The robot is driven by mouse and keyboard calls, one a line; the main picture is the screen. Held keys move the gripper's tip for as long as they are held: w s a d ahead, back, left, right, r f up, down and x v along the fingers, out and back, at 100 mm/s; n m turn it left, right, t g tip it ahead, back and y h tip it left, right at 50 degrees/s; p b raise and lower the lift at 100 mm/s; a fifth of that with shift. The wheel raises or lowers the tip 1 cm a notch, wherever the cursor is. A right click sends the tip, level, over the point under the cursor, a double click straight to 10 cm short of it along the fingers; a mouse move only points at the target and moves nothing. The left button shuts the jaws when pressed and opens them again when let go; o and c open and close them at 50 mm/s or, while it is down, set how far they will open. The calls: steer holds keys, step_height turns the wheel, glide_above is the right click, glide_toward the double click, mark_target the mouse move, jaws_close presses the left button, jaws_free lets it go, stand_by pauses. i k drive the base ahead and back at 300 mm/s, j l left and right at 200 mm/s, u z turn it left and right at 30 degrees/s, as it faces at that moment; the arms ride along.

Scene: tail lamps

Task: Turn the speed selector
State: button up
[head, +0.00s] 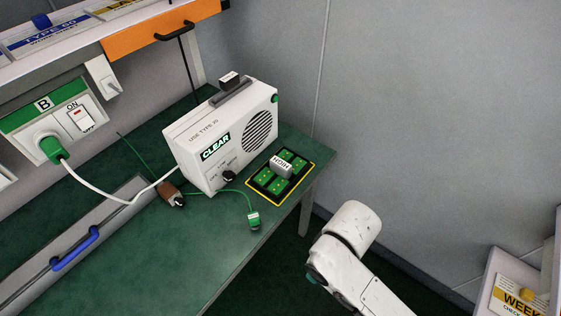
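A white box-shaped machine (215,140) stands on the green bench top, with a round speaker-like grille and a green "CLEAR" sign on its faces. A small black knob (229,177) sits low on its front, under the sign. It looks like the selector, but the small lettering around it is too blurred to read, so its setting cannot be told. A white part of my arm (345,240) shows at the lower right, well apart from the machine. My gripper is not visible.
A black, yellow-edged pad (253,189) with green squares carries a grey "HIGH" block (281,165) beside the machine. A green-tipped cable (254,222) and a brown plug (171,194) lie in front. The bench's near part is clear.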

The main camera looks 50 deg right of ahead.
mark_target(229, 176)
steer(key=l+z, duration=0.3)
steer(key=z, duration=0.2)
steer(key=i+l+z, duration=0.2)
steer(key=z, duration=0.3)
